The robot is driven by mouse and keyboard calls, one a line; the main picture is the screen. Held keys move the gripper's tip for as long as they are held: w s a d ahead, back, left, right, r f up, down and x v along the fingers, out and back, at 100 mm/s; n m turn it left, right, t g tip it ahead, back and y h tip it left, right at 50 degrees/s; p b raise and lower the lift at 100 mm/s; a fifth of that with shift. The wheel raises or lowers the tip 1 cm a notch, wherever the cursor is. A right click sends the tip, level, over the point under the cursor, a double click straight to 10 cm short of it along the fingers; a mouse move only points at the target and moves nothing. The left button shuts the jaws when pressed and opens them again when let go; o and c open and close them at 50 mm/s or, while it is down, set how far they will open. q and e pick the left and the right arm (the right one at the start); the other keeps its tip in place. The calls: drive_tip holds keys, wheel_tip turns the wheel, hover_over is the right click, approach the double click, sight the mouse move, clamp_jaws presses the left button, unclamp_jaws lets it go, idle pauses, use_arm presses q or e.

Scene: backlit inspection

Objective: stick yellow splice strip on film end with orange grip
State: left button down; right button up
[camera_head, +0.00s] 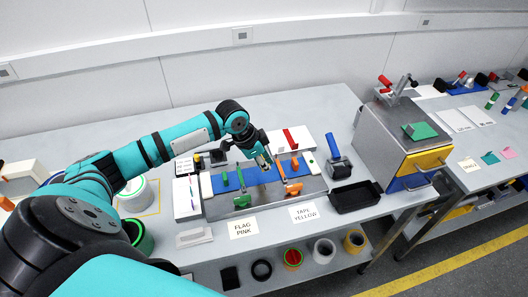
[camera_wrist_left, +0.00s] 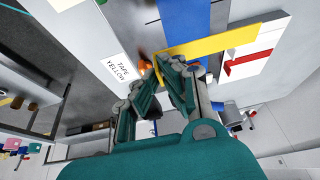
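My left gripper (camera_head: 262,161) hangs over the splicing plate (camera_head: 222,206), between the orange grips. In the left wrist view, its fingers (camera_wrist_left: 169,60) close together at the near end of a flat yellow strip (camera_wrist_left: 215,42), which sticks out past the tips. The strip is above the blue film and white block; I cannot tell whether it touches them. The blue film (camera_head: 254,176) lies across the plate. The near orange grip (camera_head: 290,188) is right of the gripper and shows blurred beside the fingertips in the wrist view. My right gripper is not in view.
Cards reading TAPE YELLOW (camera_head: 304,213) and FLAG PINK (camera_head: 243,228) lie in front. A black tray (camera_head: 355,196) and a blue-and-grey dispenser (camera_head: 339,167) stand right, before a metal box machine (camera_head: 390,135). Tape rolls sit below.

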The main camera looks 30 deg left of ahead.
use_arm(q)
drive_tip(key=shift+w+f, duration=0.15)
drive_tip(key=shift+f, duration=0.25)
drive_tip(key=shift+r, duration=0.15)
drive_tip(key=shift+s+f, duration=0.3)
drive_tip(key=shift+f, duration=0.45)
wheel_tip(320, 180, down, 3)
drive_tip(key=shift+w+b, duration=0.1)
drive_tip(key=shift+b, duration=0.55)
drive_tip(key=shift+f+b, duration=0.35)
drive_tip(key=shift+f, duration=0.4)
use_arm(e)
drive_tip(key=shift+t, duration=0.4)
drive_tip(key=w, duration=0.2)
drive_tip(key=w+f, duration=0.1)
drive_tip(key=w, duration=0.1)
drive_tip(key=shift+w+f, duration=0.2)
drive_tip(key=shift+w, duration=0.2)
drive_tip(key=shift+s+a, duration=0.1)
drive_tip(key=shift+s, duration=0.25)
use_arm(q)
drive_tip(key=shift+p, duration=0.45)
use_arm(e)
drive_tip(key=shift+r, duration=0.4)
